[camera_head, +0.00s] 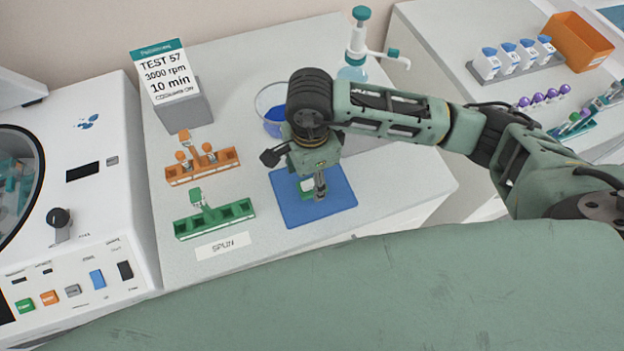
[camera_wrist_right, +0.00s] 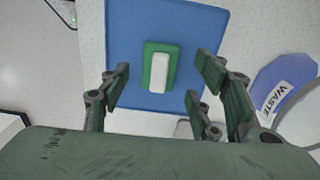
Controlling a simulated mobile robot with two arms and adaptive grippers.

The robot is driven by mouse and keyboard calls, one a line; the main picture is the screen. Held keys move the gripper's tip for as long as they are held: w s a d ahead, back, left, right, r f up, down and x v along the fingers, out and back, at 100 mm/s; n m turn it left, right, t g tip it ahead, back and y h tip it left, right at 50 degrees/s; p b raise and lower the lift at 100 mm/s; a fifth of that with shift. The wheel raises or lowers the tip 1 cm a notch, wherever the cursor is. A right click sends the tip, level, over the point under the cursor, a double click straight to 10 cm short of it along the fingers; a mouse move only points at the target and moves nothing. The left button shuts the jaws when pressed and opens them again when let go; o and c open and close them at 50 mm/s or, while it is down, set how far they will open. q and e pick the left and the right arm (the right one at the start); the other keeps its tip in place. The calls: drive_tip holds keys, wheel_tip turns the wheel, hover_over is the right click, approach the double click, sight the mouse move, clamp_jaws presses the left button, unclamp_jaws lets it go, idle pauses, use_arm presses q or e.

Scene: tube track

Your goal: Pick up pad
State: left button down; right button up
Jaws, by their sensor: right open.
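The pad, a small green block with a white strip on top, lies on a blue mat. In the right wrist view the pad (camera_wrist_right: 151,68) sits near the middle of the mat (camera_wrist_right: 190,25), ahead of and between my open fingers. In the head view the pad (camera_head: 306,184) shows partly beside my right gripper (camera_head: 318,190), which points down over the blue mat (camera_head: 335,208). In the right wrist view my right gripper (camera_wrist_right: 165,90) is open and empty, with the pad apart from its fingers. My left gripper is not in view.
A bin labelled WASTE (camera_wrist_right: 285,85) stands beside the mat. Orange (camera_head: 203,167) and green (camera_head: 214,219) racks stand left of the mat, by the SPUN label (camera_head: 223,246). A pump bottle (camera_head: 355,50) stands behind. A white centrifuge (camera_head: 100,205) fills the left side.

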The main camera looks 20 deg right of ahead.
drive_tip(key=shift+a+f, duration=0.1)
drive_tip(key=shift+f, duration=1.25)
drive_tip(key=shift+c, duration=0.4)
drive_tip(key=c, duration=0.9)
